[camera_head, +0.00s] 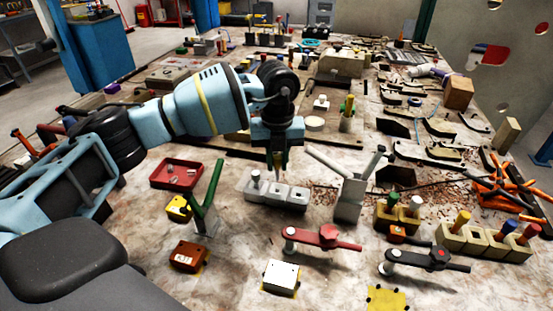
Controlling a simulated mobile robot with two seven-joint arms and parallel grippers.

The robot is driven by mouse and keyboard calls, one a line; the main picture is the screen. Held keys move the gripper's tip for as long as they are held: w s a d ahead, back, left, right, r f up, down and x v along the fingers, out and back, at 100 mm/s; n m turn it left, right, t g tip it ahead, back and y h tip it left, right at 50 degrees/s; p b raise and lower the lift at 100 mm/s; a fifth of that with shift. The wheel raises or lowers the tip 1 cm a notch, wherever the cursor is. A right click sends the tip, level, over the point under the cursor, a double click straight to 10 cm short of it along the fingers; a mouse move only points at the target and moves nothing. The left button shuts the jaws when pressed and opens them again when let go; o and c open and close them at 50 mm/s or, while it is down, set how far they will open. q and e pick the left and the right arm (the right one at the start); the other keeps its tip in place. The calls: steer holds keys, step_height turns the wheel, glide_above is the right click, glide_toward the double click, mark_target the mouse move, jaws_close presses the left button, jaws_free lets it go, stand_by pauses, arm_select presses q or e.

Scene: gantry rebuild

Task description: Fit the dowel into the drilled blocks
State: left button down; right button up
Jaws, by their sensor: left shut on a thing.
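My left gripper (278,148) comes in from the left and points down over a row of pale grey drilled blocks (291,198). It is shut on a thin piece, likely the dowel, mostly hidden between its fingers. The lower tip is just above or at the far side of the blocks; I cannot tell whether it touches them. My right gripper is not in view.
Beige blocks (480,245) with several coloured pegs stand at the right, near an orange clamp (497,190). A red tray (178,173) lies at left. Red (325,239) and dark (428,262) levers lie in front. Tall levers stand on both sides of the grey blocks.

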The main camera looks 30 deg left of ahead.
mark_target(277, 179)
arm_select(q)
steer(key=shift+f, duration=0.1)
stand_by(0.3)
steer(key=shift+f+b, duration=0.3)
steer(key=shift+f, duration=1.65)
steer(key=shift+f, duration=0.95)
stand_by(0.4)
steer(key=c, duration=1.2)
jaws_free()
steer(key=shift+r, duration=3.9)
